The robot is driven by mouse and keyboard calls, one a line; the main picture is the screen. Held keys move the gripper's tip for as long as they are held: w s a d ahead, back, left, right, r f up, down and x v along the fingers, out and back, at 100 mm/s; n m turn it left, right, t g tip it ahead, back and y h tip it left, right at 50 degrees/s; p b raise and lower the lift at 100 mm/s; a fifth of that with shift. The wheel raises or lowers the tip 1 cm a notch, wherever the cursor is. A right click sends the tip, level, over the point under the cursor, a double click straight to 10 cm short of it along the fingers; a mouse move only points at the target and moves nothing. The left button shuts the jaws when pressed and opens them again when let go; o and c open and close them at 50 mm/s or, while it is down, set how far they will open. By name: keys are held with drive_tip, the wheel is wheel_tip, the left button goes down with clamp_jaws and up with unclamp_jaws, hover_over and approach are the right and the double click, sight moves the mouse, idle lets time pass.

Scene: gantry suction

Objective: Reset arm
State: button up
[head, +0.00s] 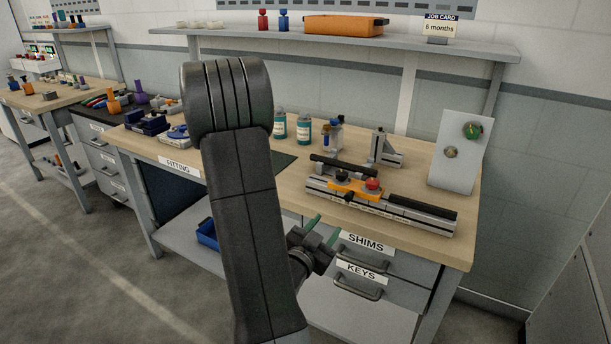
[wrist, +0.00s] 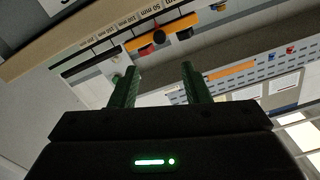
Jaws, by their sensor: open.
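My arm (head: 240,190) stands upright across the middle of the head view and hides part of the fitting bench (head: 425,220). My gripper (head: 322,229) is low beside it, in front of the bench's drawers labelled SHIMS and KEYS. Its two green fingers are apart with nothing between them. In the wrist view my gripper (wrist: 159,70) also shows open and empty, with a tilted view of the bench edge and shelf beyond.
On the bench a grey rail fixture (head: 415,213) carries an orange block with a red knob. Bottles (head: 303,131), a grey angle bracket (head: 386,150) and an upright panel with a green knob (head: 460,151) stand behind. A shelf (head: 470,48) runs above. Open floor (head: 80,270) lies left.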

sight(346, 198)
drive_tip(key=p+x, duration=0.2)
drive_tip(key=x, duration=1.1)
drive_tip(key=shift+d+p, duration=0.15)
drive_tip(key=shift+p, duration=0.25)
drive_tip(key=shift+w+r+p, duration=0.1)
drive_tip(key=shift+w+p, duration=0.05)
drive_tip(key=shift+p, duration=0.2)
drive_tip(key=shift+a, duration=0.2)
drive_tip(key=shift+d+f+b, duration=0.15)
drive_tip(key=shift+f+b, duration=0.15)
drive_tip(key=shift+b, duration=0.3)
